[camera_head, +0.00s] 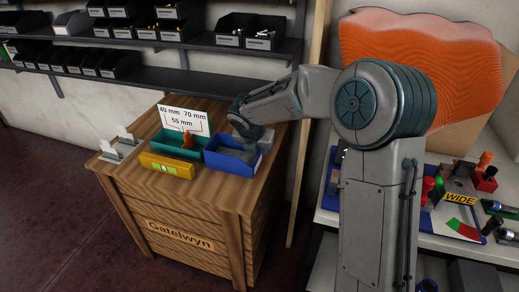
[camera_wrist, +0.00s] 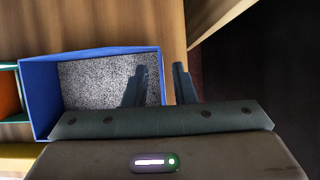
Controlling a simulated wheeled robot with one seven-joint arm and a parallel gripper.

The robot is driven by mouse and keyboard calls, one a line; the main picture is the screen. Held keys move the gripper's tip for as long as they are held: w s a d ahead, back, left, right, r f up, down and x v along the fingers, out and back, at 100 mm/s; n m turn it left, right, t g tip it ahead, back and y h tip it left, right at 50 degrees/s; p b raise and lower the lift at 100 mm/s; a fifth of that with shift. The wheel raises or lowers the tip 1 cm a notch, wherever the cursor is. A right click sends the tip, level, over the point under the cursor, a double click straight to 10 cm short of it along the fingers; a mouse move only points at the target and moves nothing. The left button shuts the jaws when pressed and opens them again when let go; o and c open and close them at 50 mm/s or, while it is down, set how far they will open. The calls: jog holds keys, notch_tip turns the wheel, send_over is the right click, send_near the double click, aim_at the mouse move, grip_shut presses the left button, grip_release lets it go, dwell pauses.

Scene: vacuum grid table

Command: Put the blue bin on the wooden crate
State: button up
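The blue bin (camera_head: 228,164) stands upright on top of the wooden crate (camera_head: 205,222), at the right of the green bin in the head view. The wrist view shows the blue bin (camera_wrist: 42,101) with a speckled grey inside. My gripper (camera_wrist: 161,72) is at the bin's right wall, with one finger over the inside and the other outside it. The fingers are apart, with visible gaps to the wall. In the head view my gripper (camera_head: 250,147) is over the bin's right side; its fingertips are hard to make out.
A green bin (camera_head: 178,150) with an orange piece, a yellow level (camera_head: 166,166), a white dimension sign (camera_head: 184,119) and metal brackets (camera_head: 122,146) share the crate top. Shelves with black bins (camera_head: 245,35) are behind. A cluttered workbench (camera_head: 440,240) is at right.

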jog(key=p+v, duration=0.2)
jog(key=v, duration=0.7)
jog(key=shift+d+p, duration=0.1)
jog(key=shift+p, duration=0.2)
jog(key=s+d+r+m+g+y+p, duration=0.1)
jog(key=s+d+r+m+p, duration=0.6)
jog(key=s+r+m+p, duration=0.4)
jog(key=s+d+r+m+g+p, duration=0.1)
jog(key=s+d+r+m+p, duration=0.6)
jog(key=s+r+m+p, duration=0.4)
jog(key=s+r+m, duration=0.2)
jog(key=s+m, duration=0.3)
jog(key=m, duration=0.4)
jog(key=shift+d+y, duration=0.2)
jog(key=shift+y, duration=0.2)
